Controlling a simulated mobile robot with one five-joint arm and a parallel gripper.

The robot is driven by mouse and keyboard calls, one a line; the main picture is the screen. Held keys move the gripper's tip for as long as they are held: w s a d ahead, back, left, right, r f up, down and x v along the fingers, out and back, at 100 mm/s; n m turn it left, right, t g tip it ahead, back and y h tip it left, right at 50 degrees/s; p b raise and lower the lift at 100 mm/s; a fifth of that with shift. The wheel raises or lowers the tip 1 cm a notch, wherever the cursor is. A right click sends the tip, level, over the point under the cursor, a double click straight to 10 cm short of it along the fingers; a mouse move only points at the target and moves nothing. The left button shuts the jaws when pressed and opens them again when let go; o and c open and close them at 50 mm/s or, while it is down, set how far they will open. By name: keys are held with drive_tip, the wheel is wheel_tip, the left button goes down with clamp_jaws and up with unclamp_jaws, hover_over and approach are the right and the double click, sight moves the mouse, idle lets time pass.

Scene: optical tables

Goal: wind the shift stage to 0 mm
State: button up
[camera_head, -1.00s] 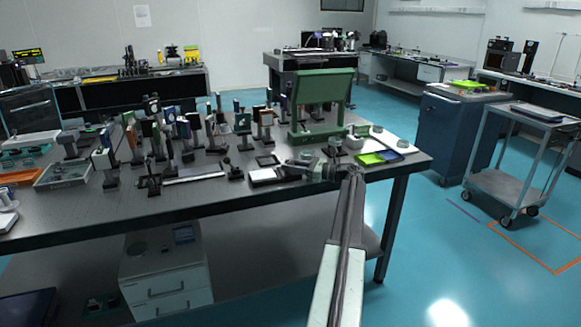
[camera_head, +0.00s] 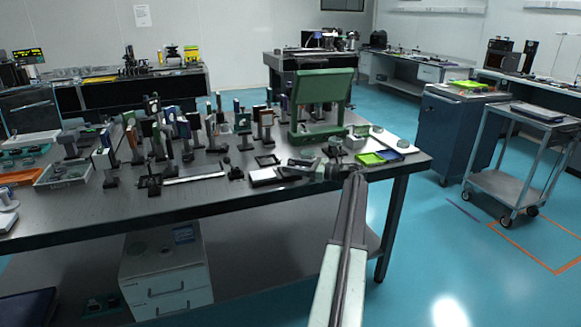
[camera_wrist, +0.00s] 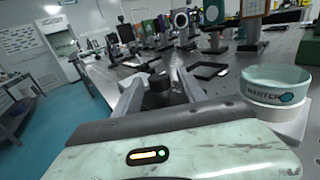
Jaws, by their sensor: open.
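A dark round knob (camera_wrist: 158,83) stands between the two fingers of my gripper (camera_wrist: 159,88) in the wrist view. The fingers are apart, with visible gaps on both sides of the knob. I take the knob to be part of the shift stage, but its body is mostly hidden and no scale can be read. In the head view my gripper (camera_head: 304,167) is low over the front right part of the optical table (camera_head: 230,203), pointing left. A flat black-and-white device (camera_head: 270,176) lies just left of it; I cannot tell whether it is the stage.
Several post-mounted optics (camera_head: 187,135) crowd the table's middle. A green panel stand (camera_head: 325,100) rises behind my gripper. A green tray (camera_head: 371,158) lies to its right.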

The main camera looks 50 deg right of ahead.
drive_tip(key=v, duration=0.7)
